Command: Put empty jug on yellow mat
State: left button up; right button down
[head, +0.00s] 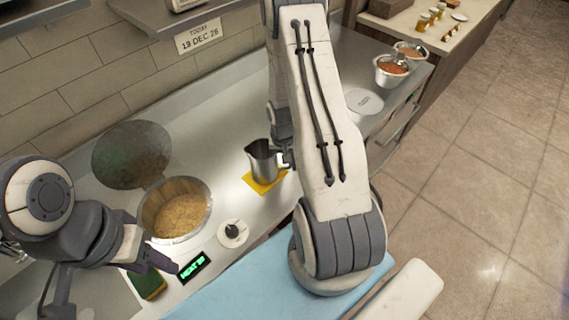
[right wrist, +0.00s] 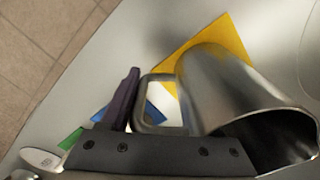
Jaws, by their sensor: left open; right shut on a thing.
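The metal jug (head: 263,164) is upright in the head view, with its base over the yellow mat (head: 251,184). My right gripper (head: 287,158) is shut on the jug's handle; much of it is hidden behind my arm. The right wrist view shows the jug (right wrist: 225,88) beside the finger, with the yellow mat (right wrist: 228,36) behind it. I cannot tell for sure whether the base touches the mat. The inside of the jug looks dark. My left gripper (head: 160,262) is open and empty at the lower left, away from the jug.
A round pot (head: 150,218) with grainy yellow-brown contents and a raised lid (head: 131,155) stands left of the jug. Metal tubs (head: 391,70) stand at the far right.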

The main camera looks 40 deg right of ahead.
jog(key=shift+f, duration=0.25)
jog(key=shift+c, duration=0.6)
grip_release()
jog(key=shift+r, duration=0.1)
